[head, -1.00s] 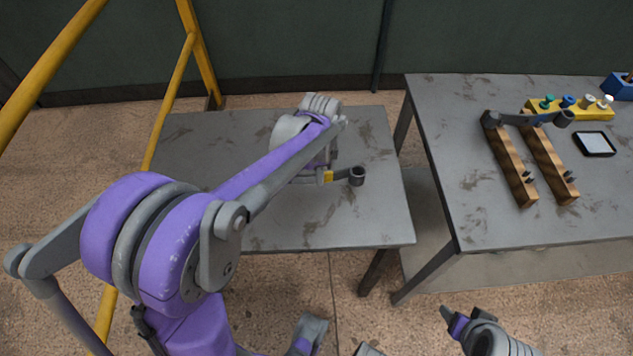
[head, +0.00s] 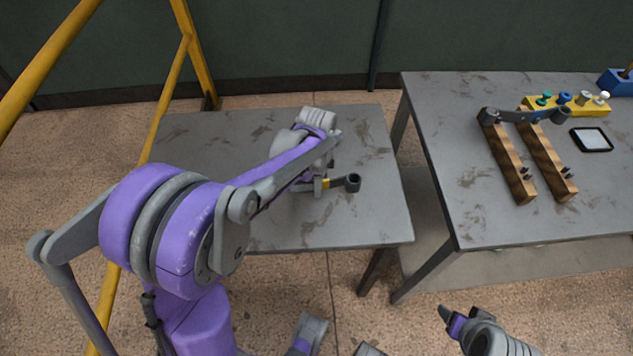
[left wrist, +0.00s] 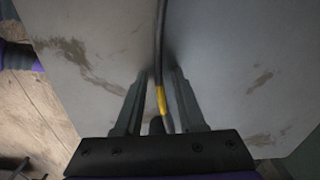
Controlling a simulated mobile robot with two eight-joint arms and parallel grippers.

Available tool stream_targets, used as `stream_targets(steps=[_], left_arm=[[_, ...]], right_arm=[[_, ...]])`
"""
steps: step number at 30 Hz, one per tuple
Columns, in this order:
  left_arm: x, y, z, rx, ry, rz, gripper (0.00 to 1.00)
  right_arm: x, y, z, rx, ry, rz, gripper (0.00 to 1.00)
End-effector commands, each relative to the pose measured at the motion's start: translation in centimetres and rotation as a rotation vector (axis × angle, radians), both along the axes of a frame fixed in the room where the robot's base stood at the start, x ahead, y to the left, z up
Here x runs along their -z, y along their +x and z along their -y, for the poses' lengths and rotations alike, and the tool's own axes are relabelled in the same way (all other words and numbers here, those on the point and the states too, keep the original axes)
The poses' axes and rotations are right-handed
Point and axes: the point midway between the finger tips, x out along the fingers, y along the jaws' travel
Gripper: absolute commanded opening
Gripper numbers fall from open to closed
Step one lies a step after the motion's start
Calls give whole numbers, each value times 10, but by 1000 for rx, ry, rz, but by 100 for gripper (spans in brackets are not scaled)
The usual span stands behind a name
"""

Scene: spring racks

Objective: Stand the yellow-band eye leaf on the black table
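The yellow-band eye leaf (head: 340,183) is a thin dark bar with a yellow band and a round eye at its right end. It is on edge at the black table (head: 365,220), apparently resting on the top. In the left wrist view the leaf (left wrist: 161,98) runs between the two fingers, with a gap on each side. My left gripper (head: 319,187) is open around it, close to the tabletop; it also shows in the left wrist view (left wrist: 161,85). The leaf's left part is partly hidden by my arm. My right gripper (head: 450,318) is low at the front, away from both tables; its fingers are unclear.
A second table (head: 480,212) at the right holds two wooden blocks (head: 511,168) with another dark leaf (head: 525,116) across them, a yellow rack (head: 572,105) with coloured pieces, a tablet (head: 591,139) and a blue bin (head: 618,82). A yellow frame (head: 165,95) stands at left.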

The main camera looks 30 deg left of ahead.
Motion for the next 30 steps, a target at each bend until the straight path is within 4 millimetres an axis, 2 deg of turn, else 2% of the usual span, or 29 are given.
stream_targets(steps=[6, 10, 24, 30], left_arm=[[-1, 0, 0, 0, 0, 0, 39], [-11, 0, 0, 0, 0, 0, 39], [-104, -1, 0, 0, 0, 0, 39], [-121, -1, 1, -5, 0, 2, 39]], right_arm=[[-1, 0, 0, 0, 0, 0, 66], [-4, 0, 0, 0, 0, 1, 66], [-17, 2, 0, 0, 0, 5, 66], [-19, 2, 0, 0, 0, 6, 66]])
